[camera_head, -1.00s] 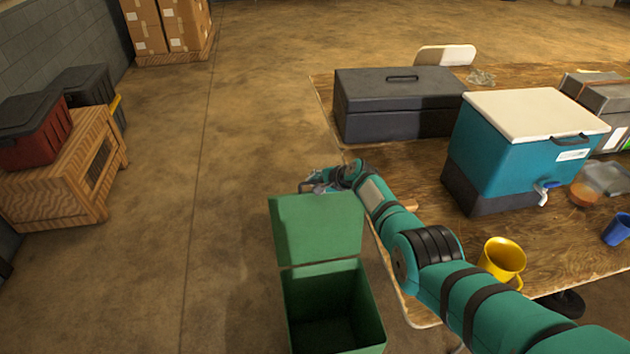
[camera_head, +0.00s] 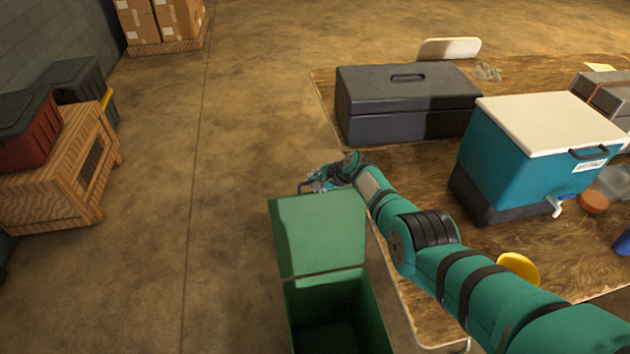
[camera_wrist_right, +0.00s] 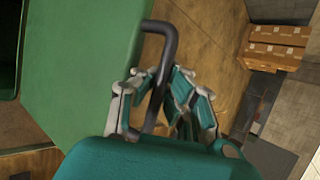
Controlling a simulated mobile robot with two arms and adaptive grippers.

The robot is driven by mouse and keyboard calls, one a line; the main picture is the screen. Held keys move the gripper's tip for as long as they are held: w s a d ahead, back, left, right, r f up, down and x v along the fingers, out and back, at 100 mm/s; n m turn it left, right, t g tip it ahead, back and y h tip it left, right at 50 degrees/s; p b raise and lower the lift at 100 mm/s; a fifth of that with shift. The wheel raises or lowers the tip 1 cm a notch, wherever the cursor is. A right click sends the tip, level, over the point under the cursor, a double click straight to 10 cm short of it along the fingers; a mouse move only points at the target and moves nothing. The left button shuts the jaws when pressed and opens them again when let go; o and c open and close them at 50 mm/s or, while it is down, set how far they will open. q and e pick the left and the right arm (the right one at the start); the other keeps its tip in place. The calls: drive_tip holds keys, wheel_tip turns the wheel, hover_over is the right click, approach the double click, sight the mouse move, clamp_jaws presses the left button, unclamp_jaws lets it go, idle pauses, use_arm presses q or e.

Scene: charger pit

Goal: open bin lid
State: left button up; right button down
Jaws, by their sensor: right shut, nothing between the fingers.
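The green bin (camera_head: 376,311) stands on the floor beside the table, its dark inside showing. Its green lid (camera_head: 318,232) is raised at the far side of the opening. The lid also fills the left of the right wrist view (camera_wrist_right: 85,75), where a dark bent handle (camera_wrist_right: 168,50) stands out from its edge. My right gripper (camera_head: 316,183) is at the lid's far top edge, partly hidden behind it. In the wrist view its fingers (camera_wrist_right: 160,103) are beside the handle; the exact contact is unclear. It is shut with nothing held. My left gripper is not in view.
The wooden table (camera_head: 420,165) carries a dark toolbox (camera_head: 400,108), a teal cooler (camera_head: 525,160) and a yellow mug (camera_head: 520,266) partly behind my right arm. A wooden crate (camera_head: 50,195) with storage boxes stands at left. The floor (camera_head: 200,150) left of the bin is clear.

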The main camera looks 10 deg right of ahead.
drive_tip(key=c, duration=1.4)
unclamp_jaws()
drive_tip(key=shift+w+d+r, duration=0.15)
drive_tip(key=shift+d+r, duration=0.05)
drive_tip(key=shift+r, duration=0.1)
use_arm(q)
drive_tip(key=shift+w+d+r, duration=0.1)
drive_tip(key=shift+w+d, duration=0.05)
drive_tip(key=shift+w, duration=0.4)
use_arm(e)
drive_tip(key=shift+f, duration=0.1)
drive_tip(key=shift+s+d+r, duration=0.15)
drive_tip(key=shift+s+r, duration=0.15)
drive_tip(key=shift+s, duration=0.05)
drive_tip(key=v, duration=1.1)
